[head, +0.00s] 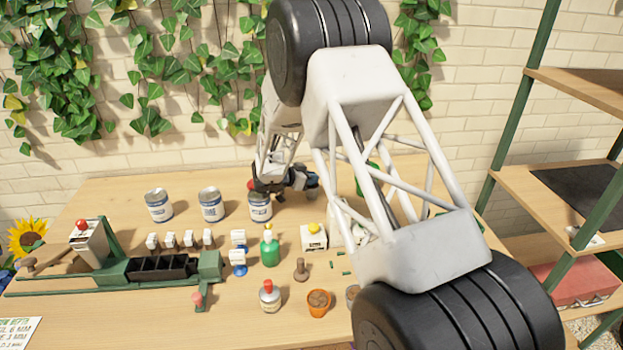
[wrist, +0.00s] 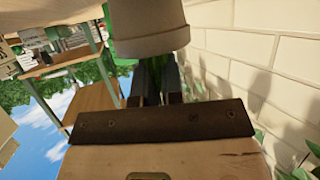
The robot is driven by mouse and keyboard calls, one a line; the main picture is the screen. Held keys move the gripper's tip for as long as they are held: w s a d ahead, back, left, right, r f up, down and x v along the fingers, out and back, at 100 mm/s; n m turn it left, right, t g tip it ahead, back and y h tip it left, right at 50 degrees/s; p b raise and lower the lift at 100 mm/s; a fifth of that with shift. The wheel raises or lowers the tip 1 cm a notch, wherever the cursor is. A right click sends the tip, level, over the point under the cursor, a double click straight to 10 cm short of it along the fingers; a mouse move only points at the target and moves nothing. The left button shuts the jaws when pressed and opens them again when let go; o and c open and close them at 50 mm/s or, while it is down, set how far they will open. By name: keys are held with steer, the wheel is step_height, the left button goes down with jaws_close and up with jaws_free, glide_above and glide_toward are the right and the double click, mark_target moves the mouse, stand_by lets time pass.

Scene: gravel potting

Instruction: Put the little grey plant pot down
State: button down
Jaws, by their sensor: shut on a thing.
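The little grey plant pot (wrist: 145,28) fills the top middle of the wrist view, with its upper part cut off by the frame edge. Green shows beside and below it. The two dark fingers of my gripper (wrist: 158,70) reach up to its rim, shut on it. In the head view my gripper (head: 296,178) is over the back of the wooden table (head: 110,205), just behind and right of the rightmost paint tin. The pot is hard to make out there, and I cannot tell its height above the table.
Three tins (head: 211,204) stand in a row at the back left. A green bottle (head: 269,246), a terracotta pot (head: 319,303) and a red-capped bottle (head: 269,296) stand mid-table and in front. A green-railed rig (head: 120,270) fills the left. My arm hides much of the right side.

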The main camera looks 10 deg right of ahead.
steer(key=shift+f, duration=0.1)
steer(key=c, duration=1.2)
jaws_free()
steer(key=shift+c, duration=0.2)
steer(key=shift+s+a+r, duration=0.15)
steer(key=shift+a+r, duration=0.15)
steer(key=shift+a, duration=0.1)
steer(key=shift+v, duration=0.95)
step_height(320, 180, up, 5)
steer(key=shift+a+r, duration=0.1)
steer(key=shift+r, duration=0.9)
steer(key=shift+r, duration=0.1)
